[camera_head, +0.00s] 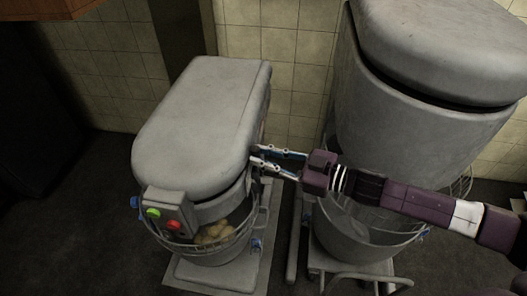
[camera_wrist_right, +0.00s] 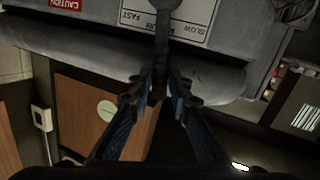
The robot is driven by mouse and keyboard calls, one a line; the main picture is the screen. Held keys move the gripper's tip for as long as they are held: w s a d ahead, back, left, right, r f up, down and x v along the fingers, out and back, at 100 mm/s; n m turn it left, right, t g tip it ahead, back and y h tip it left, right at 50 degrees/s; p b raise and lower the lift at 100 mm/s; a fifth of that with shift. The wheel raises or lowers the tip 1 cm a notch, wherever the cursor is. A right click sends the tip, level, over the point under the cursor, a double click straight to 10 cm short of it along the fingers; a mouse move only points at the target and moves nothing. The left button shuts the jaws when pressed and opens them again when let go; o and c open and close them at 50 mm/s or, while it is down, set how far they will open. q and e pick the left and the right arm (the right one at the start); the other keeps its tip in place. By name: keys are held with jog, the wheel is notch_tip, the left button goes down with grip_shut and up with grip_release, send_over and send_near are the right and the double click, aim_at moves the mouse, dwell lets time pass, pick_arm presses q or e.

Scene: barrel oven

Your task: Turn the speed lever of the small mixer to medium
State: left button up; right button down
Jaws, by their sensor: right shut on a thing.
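The small mixer (camera_head: 205,115) is the grey machine at left in the head view, with its bowl (camera_head: 225,250) below. My right gripper (camera_head: 254,156) reaches its right side from the right. In the right wrist view, the dark speed lever (camera_wrist_right: 163,28) comes down from the top, across a pale label plate (camera_wrist_right: 193,32). My right gripper also shows in the wrist view (camera_wrist_right: 158,88), shut on the lever's end. In the head view the lever's end is hidden at the fingers. My left gripper is out of view.
A larger grey mixer (camera_head: 420,125) stands close at the right, behind my right arm. The gap between the mixers is narrow. A control box (camera_head: 172,212) with green and red buttons is on the small mixer's front. A tiled wall (camera_head: 110,85) is behind.

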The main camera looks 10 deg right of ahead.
jog(key=c, duration=1.8)
grip_release()
jog(key=shift+o, duration=0.2)
jog(key=v, duration=1.2)
jog(key=shift+r, duration=0.1)
jog(key=shift+c, duration=0.6)
